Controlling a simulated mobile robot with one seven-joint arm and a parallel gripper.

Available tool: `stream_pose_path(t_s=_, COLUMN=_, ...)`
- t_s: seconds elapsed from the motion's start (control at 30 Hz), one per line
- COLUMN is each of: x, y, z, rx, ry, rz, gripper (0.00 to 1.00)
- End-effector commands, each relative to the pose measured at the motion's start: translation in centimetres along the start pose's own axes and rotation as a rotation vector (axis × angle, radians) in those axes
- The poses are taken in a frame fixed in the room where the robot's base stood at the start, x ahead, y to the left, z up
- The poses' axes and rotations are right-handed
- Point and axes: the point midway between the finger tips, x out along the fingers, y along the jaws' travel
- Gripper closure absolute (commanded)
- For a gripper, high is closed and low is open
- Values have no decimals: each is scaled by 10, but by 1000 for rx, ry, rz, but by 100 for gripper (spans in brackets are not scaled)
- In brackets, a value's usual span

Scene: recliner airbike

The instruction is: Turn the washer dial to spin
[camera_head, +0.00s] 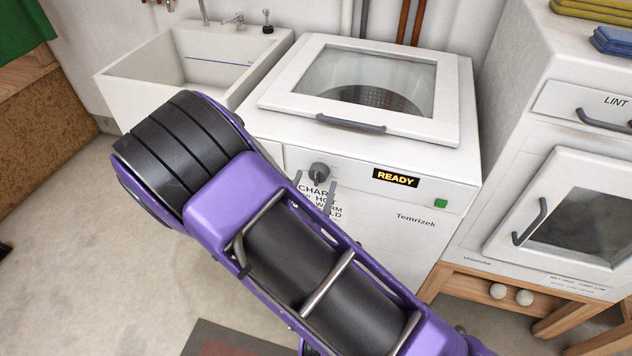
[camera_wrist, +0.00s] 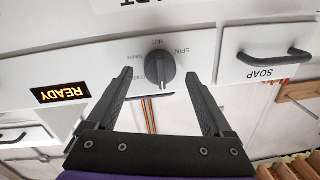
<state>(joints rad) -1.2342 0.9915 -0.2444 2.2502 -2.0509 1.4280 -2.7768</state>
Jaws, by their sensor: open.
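The washer dial (camera_head: 319,170) is a round dark knob on the front panel of the white washer (camera_head: 420,165). In the wrist view, which is upside down, the dial (camera_wrist: 159,66) has labels around it, with SPIN (camera_wrist: 181,53) at its upper right. The dial's ridge runs roughly up and down the picture; I cannot tell surely which label it points to. My gripper (camera_head: 315,180) is open, and in the wrist view its fingertips (camera_wrist: 157,75) sit either side of the dial, with gaps showing. I cannot tell how deep they reach.
The lit READY display (camera_head: 396,178) and a green button (camera_head: 441,203) are right of the dial. A soap drawer (camera_wrist: 262,65) shows beside it. The washer lid (camera_head: 448,110) is closed.

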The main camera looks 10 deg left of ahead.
Motion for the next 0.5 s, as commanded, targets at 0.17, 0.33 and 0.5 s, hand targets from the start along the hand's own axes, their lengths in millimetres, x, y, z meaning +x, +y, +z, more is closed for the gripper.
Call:
stream_pose_path(t_s=0.17, x=14, y=0, z=0, rx=2, ry=0, rz=1, gripper=15)
stream_pose_path(t_s=0.33, x=17, y=0, z=0, rx=1, ry=-1, rz=0, gripper=15)
stream_pose_path(t_s=0.5, x=17, y=0, z=0, rx=1, ry=0, rz=0, gripper=21)
